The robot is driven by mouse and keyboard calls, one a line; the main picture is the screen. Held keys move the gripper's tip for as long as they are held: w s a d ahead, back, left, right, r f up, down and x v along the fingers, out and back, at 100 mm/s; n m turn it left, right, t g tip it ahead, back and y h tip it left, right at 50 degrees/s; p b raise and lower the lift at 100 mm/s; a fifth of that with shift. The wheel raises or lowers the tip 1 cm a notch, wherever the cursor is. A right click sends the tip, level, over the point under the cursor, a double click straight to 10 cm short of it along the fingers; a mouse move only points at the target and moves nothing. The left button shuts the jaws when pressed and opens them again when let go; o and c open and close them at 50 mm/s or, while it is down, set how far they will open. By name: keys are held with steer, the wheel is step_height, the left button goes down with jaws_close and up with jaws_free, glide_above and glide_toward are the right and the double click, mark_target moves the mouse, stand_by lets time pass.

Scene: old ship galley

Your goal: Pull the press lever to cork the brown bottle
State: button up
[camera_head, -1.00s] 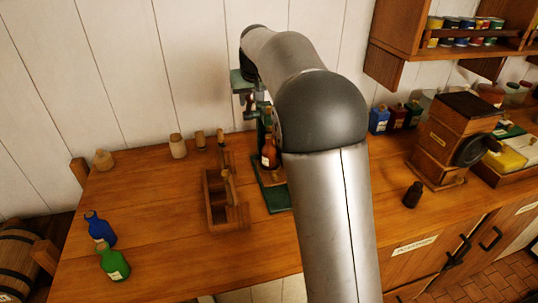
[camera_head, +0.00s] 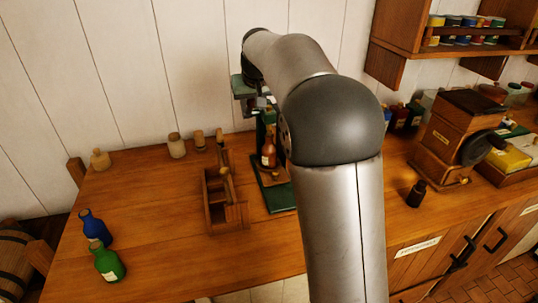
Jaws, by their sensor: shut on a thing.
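The brown bottle (camera_head: 268,153) stands upright in the green press, on its base (camera_head: 280,198). The press's upright (camera_head: 268,117) shows only in part, beside my arm. My gripper (camera_head: 250,106) is at the head of the press, above and slightly left of the bottle. It is shut on the press lever, which is mostly hidden by my gripper and arm. The bottle's mouth and any cork in it are too small and shaded to make out.
A wooden tray (camera_head: 208,215) stands left of the press, with corks and small jars (camera_head: 176,146) behind it. Blue (camera_head: 95,229) and green (camera_head: 107,263) bottles stand at the front left. A wooden grinder (camera_head: 445,140) and small dark bottle (camera_head: 417,193) are right. The left counter has free room.

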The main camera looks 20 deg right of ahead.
steer(key=shift+s+f+b, duration=0.45)
steer(key=shift+f+b, duration=0.15)
steer(key=shift+s+f+b, duration=0.4)
steer(key=shift+f+b, duration=0.2)
steer(key=shift+f, duration=0.15)
steer(key=shift+s+f+b, duration=0.3)
steer(key=shift+f+b, duration=0.3)
steer(key=shift+b, duration=0.1)
steer(key=shift+s+f+b, duration=0.3)
steer(key=shift+f+b, duration=0.3)
steer(key=shift+b, duration=0.1)
steer(key=shift+s+f+b, duration=0.15)
steer(key=shift+f+b, duration=0.4)
steer(key=shift+f, duration=0.05)
steer(key=shift+s+f+b, duration=0.15)
steer(key=shift+f+b, duration=0.4)
steer(key=shift+f, duration=0.05)
steer(key=shift+s+f+b, duration=0.1)
steer(key=shift+f+b, duration=0.55)
steer(key=shift+f, duration=0.2)
steer(key=shift+c, duration=0.2)
steer(key=shift+r, duration=0.1)
